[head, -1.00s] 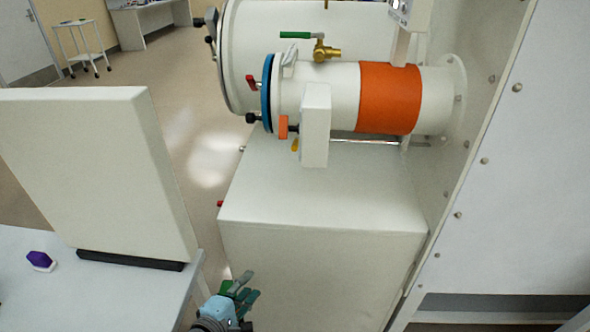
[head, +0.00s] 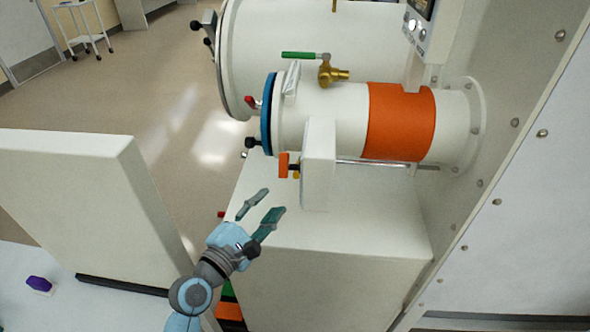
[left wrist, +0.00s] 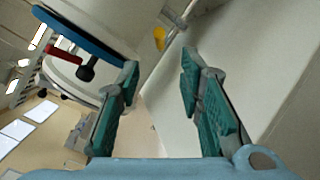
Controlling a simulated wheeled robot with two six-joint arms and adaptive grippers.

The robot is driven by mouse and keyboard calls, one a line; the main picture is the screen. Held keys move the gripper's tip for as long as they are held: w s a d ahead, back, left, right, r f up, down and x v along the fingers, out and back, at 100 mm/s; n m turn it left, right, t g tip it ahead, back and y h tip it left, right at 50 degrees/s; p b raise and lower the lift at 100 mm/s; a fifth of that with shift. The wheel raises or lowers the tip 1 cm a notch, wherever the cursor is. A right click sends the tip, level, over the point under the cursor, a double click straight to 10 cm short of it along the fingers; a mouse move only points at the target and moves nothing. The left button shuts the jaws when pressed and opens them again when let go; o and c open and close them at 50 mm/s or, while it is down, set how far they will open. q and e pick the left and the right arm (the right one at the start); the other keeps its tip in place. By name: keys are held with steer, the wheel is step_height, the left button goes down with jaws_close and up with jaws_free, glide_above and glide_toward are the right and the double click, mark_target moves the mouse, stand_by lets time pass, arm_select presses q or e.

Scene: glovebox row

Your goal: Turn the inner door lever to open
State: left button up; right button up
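The small white antechamber tube (head: 335,112) with an orange band (head: 400,120) runs into the glovebox wall. At its blue-rimmed outer end are a red lever (head: 253,103) and a black knob (head: 252,142). Beside the white block under the tube are an orange handle (head: 283,165) and a yellow piece (head: 296,172), near a metal rod (head: 385,165). I cannot tell which of these is the inner door lever. My left gripper (head: 268,201) is open and empty, below the orange handle and apart from it. In the left wrist view, the yellow piece (left wrist: 159,38) shows beyond the open fingers (left wrist: 160,85). My right gripper is out of view.
The white block (head: 319,165) juts out close to the gripper. A white cabinet (head: 340,235) stands below the tube. A brass valve with a green handle (head: 305,54) sits on top. A white panel (head: 75,190) stands at left. Open floor lies between.

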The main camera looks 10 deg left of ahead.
mark_target(295, 174)
arm_select(q)
steer(key=b+x, duration=0.1)
steer(key=x, duration=1)
steer(key=shift+w+d+f, duration=0.1)
steer(key=shift+w+f, duration=0.05)
steer(key=shift+w, duration=0.15)
steer(key=shift+w+d, duration=0.15)
steer(key=shift+w, duration=0.2)
jaws_close()
